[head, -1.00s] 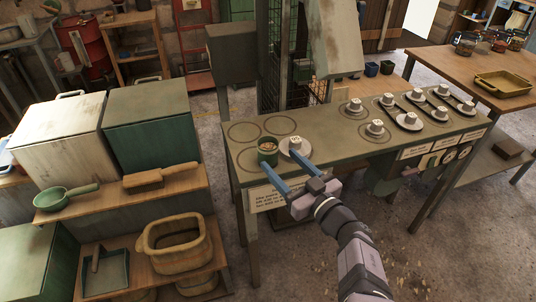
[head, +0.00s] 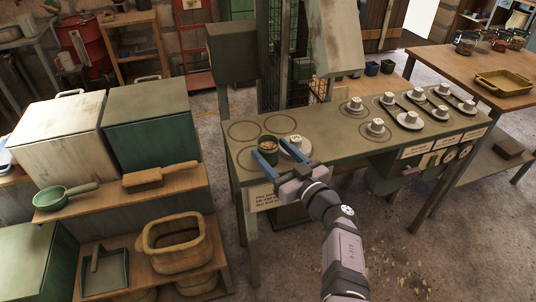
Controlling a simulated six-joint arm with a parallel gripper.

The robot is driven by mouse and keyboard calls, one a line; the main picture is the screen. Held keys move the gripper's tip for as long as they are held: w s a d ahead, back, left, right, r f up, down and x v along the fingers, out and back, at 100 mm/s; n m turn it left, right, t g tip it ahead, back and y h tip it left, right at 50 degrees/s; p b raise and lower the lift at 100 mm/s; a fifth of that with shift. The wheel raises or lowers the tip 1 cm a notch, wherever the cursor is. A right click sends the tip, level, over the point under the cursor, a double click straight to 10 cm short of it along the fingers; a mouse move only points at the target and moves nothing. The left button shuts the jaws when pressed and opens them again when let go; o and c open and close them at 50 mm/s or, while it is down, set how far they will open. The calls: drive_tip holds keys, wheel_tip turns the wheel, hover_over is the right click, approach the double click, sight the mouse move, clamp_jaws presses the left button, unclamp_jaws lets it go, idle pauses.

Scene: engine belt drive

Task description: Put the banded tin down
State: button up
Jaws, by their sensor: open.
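The banded tin (head: 268,145) is a small, dark green, open-topped tin with brownish contents. It stands upright on the left part of the green-grey bench top (head: 338,149), near the front marked rings. My gripper (head: 272,151) is open, with one blue finger at the tin's left front and the other at its right. The fingertips reach close around the tin; I cannot tell whether either touches it. The tin's lower part is partly hidden by the fingers. A pale disc with a white labelled block (head: 295,139) sits right beside the right finger, partly covered by it.
Empty marked rings (head: 244,131) lie behind and left of the tin. Several discs with white blocks (head: 388,99) stand on the bench's right part. A grey upright box (head: 231,47) and a sloped chute (head: 334,38) rise behind the bench. A wooden shelf (head: 190,182) stands left.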

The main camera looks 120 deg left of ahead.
sight(272, 164)
drive_tip(key=shift+s+a, duration=0.15)
drive_tip(key=shift+s, duration=0.15)
drive_tip(key=shift+c, duration=0.4)
drive_tip(key=c, duration=1.2)
drive_tip(key=shift+r, duration=0.2)
wheel_tip(272, 164, up, 10)
drive_tip(key=p, duration=0.3)
drive_tip(key=shift+f, duration=0.1)
drive_tip(key=shift+c, duration=0.3)
